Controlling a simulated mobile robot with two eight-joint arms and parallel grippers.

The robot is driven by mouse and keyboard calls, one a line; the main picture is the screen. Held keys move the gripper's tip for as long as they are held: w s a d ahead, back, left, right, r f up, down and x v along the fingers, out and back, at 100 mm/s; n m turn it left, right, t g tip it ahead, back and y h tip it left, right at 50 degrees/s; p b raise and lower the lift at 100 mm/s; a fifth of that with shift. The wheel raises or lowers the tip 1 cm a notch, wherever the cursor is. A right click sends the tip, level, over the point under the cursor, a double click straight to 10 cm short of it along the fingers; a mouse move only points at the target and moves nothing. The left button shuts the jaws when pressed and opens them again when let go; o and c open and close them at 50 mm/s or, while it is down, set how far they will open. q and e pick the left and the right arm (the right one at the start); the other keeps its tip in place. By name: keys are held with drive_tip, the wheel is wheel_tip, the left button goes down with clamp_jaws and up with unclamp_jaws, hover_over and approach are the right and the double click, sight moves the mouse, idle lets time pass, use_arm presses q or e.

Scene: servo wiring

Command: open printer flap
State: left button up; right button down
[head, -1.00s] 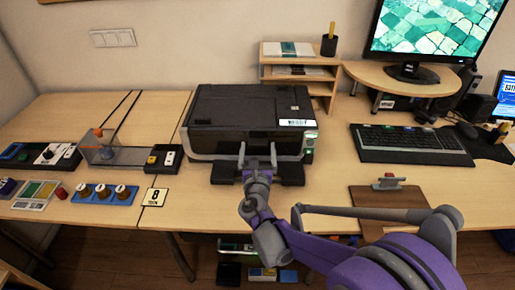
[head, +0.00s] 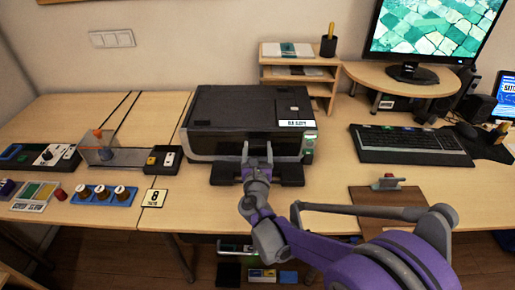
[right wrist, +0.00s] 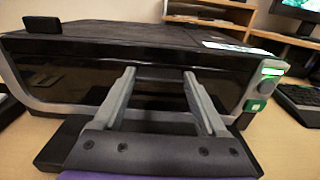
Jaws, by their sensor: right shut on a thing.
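The black printer (head: 235,108) stands on the desk, with its lid down. Its glossy dark front flap (right wrist: 60,75) stands upright and looks shut. My right gripper (head: 257,147) is at the middle of the printer's front. In the right wrist view its two grey fingers (right wrist: 158,76) stand apart, reaching the upper part of the front, shut on the flap. The part held between the fingertips is dark and hard to make out. My left gripper is not in view.
A dark tray (head: 222,173) juts out at the printer's foot. A green-lit button panel (right wrist: 268,80) is at the printer's right side. A keyboard (head: 410,143) and clipboard (head: 365,200) lie to the right. Several small boxes and a blue block (head: 100,194) are left.

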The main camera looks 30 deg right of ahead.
drive_tip(key=shift+s+a+f, duration=0.1)
drive_tip(key=shift+f, duration=0.05)
drive_tip(key=s+f, duration=0.1)
drive_tip(key=s+a+f+b, duration=0.2)
drive_tip(key=shift+f, duration=0.35)
drive_tip(key=shift+s+a+f+b, duration=0.15)
drive_tip(key=shift+f+b, duration=0.1)
drive_tip(key=shift+f, duration=0.25)
drive_tip(key=shift+s+d+f+b, duration=0.15)
drive_tip(key=shift+f+b, duration=0.1)
drive_tip(key=shift+f, duration=0.25)
drive_tip(key=shift+s+a+f+b, duration=0.15)
drive_tip(key=shift+f+b, duration=0.5)
drive_tip(key=shift+f, duration=0.5)
unclamp_jaws()
drive_tip(key=shift+w+f, duration=0.1)
drive_tip(key=shift+w, duration=0.1)
